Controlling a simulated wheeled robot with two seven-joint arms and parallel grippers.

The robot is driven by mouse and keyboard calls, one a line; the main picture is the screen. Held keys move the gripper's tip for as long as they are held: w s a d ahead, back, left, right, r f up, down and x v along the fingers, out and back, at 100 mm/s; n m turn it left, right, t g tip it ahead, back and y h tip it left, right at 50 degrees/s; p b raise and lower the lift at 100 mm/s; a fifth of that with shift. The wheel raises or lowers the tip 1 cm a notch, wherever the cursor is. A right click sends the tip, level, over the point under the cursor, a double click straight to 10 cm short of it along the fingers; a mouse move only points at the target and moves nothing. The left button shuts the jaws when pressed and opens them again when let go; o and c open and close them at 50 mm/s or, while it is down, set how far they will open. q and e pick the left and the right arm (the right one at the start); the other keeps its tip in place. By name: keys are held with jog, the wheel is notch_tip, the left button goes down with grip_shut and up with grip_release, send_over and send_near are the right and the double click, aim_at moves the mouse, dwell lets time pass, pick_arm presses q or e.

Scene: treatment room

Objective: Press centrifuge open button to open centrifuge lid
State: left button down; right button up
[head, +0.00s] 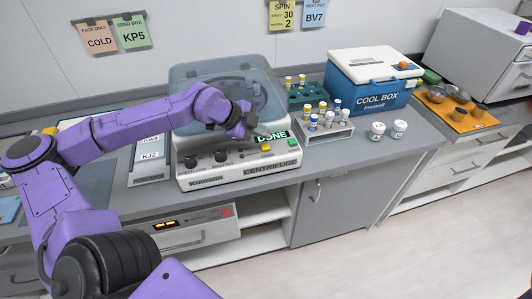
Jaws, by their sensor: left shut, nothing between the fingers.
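The centrifuge (238,172) is a white machine on the grey counter with a translucent blue-grey lid (205,76), which looks down over the rotor. Its front panel has dark knobs, a display (272,136) reading DONE, a yellow button (266,148) and a green button (292,142). Which button is the open one cannot be read. My left gripper (257,132) is shut and empty. It is in front of the lid, just left of the display and above the yellow button, apparently apart from it. The arm hides part of the lid and panel. My right gripper is out of view.
Right of the centrifuge are a green tube rack (306,93), a white rack (325,130) with capped tubes, a blue cool box (374,80) and two white jars (376,131). The counter's front edge is below the panel.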

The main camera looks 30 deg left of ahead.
aim_at(268, 147)
pick_arm(q)
jog(key=shift+f+b, duration=0.35)
jog(key=shift+f, duration=0.55)
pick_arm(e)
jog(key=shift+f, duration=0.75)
pick_arm(q)
jog(key=shift+f, duration=0.1)
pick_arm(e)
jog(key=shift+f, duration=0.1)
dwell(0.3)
pick_arm(q)
jog(key=shift+f+b, duration=0.3)
jog(key=shift+b, duration=0.05)
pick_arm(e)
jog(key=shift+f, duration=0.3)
